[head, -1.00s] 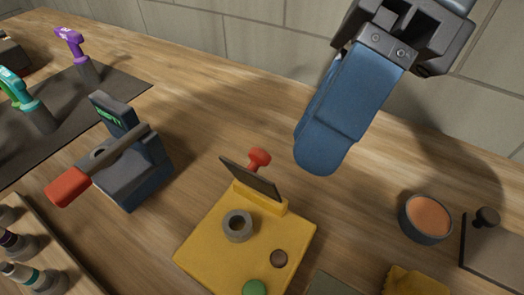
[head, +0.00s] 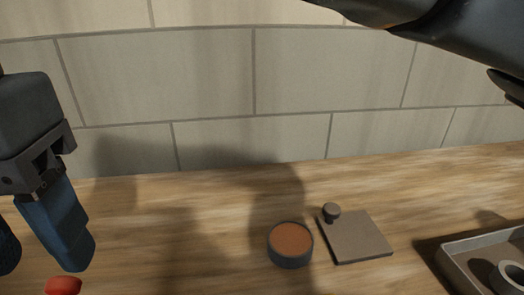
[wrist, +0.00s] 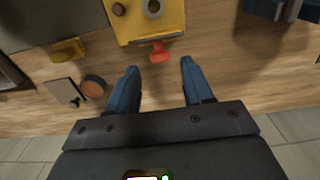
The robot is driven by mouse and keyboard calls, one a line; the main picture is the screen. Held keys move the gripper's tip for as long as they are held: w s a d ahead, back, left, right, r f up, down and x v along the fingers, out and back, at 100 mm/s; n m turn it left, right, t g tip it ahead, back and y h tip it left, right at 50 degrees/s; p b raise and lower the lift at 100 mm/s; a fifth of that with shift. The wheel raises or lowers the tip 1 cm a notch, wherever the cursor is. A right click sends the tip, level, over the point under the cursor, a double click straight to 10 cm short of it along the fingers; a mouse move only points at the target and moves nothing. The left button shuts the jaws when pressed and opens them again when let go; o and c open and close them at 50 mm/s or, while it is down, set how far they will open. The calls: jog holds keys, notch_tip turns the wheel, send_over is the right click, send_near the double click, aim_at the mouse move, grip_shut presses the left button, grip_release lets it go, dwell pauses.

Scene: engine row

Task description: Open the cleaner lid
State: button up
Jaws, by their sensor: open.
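The yellow cleaner box (wrist: 140,24) is at the top of the wrist view. Its grey ring (wrist: 153,8) and brown button (wrist: 119,9) show. A thin dark lid stands almost edge-on at the box's near edge, with a red knob (wrist: 160,52) sticking out towards me. The red knob also shows at the bottom left of the head view (head: 62,286); the box is out of that view. My gripper (wrist: 159,67) is open and empty. Its blue fingers are apart on either side of the knob's line, with the knob just beyond the fingertips. It also shows at the left of the head view (head: 42,266).
A round tub with orange contents (head: 291,242) and a grey square plate (head: 358,240) with a dark knob (head: 331,211) stand on the wooden bench. A grey tray (head: 450,262) is at the right. A yellow sponge-like piece (wrist: 68,50) lies beside the box. A tiled wall backs the bench.

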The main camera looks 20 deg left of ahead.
aim_at(56, 277)
jog(key=shift+f, duration=1.95)
jog(key=shift+c, duration=0.4)
grip_shut()
